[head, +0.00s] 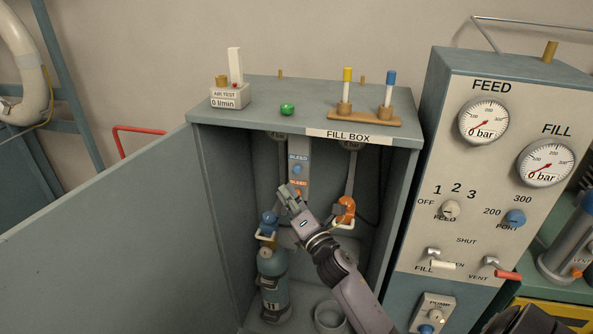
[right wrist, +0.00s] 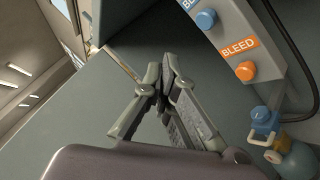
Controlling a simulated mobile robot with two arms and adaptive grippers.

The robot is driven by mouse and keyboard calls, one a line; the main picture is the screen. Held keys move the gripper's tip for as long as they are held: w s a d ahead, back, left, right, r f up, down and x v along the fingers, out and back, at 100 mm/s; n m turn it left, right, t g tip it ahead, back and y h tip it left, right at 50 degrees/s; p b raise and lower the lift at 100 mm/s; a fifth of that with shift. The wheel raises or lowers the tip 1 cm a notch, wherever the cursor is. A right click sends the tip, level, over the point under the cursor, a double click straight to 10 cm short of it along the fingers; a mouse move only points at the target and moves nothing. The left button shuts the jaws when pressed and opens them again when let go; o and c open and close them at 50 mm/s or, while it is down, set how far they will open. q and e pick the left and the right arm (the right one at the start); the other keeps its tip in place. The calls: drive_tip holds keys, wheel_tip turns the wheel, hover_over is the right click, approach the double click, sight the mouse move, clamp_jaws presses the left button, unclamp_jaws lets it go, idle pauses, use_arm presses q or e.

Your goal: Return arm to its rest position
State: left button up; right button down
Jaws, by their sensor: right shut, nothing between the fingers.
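My right gripper (head: 289,195) reaches into the open fill box (head: 300,122) in the head view, its arm coming up from the lower right. Its fingers are shut with nothing between them. In the right wrist view the closed fingertips (right wrist: 163,88) show against the grey box wall. The bleed panel (head: 299,163) is just beyond and above the gripper; its blue knob (right wrist: 205,19) and orange knob (right wrist: 245,71) show in the right wrist view, apart from the fingers. My left gripper is not in view.
A blue-grey cylinder (head: 273,285) stands inside the box at left. An orange fitting (head: 345,208) hangs right of my gripper. The open door (head: 105,235) spreads to the left. The gauge panel (head: 495,175) stands at right. An air tester (head: 230,97) sits on top.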

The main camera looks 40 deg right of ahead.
idle(0.5)
drive_tip(key=s+a+f+m+g, duration=0.1)
drive_tip(key=s+f+m+g, duration=0.15)
drive_tip(key=f, duration=0.95)
drive_tip(key=s+a+f+m+g, duration=0.1)
drive_tip(key=f+m+g, duration=0.25)
drive_tip(key=f, duration=0.85)
drive_tip(key=s+a+f+m+g, duration=0.25)
drive_tip(key=s+f, duration=0.25)
drive_tip(key=f, duration=0.3)
drive_tip(key=s+a+f+m+g, duration=0.1)
drive_tip(key=s+f+m, duration=0.25)
drive_tip(key=f, duration=0.55)
drive_tip(key=s+a+f+m+g+y+b, duration=0.1)
drive_tip(key=s+a+f+m+g, duration=0.15)
drive_tip(key=s+f, duration=0.65)
drive_tip(key=s+a+f+m+g, duration=0.25)
drive_tip(key=s+f, duration=0.35)
drive_tip(key=s, duration=0.5)
drive_tip(key=s+a+f+m+g, duration=0.1)
drive_tip(key=s+f+m+g, duration=0.1)
drive_tip(key=s, duration=0.7)
drive_tip(key=s+a+f+m+g, duration=0.1)
drive_tip(key=s+f+m+g, duration=0.1)
drive_tip(key=s, duration=0.8)
wheel_tip(320, 180, down, 3)
drive_tip(key=shift+s+r+g+y, duration=0.2)
drive_tip(key=shift+s+g+y, duration=0.15)
drive_tip(key=shift+g, duration=0.2)
drive_tip(key=shift+w, duration=0.1)
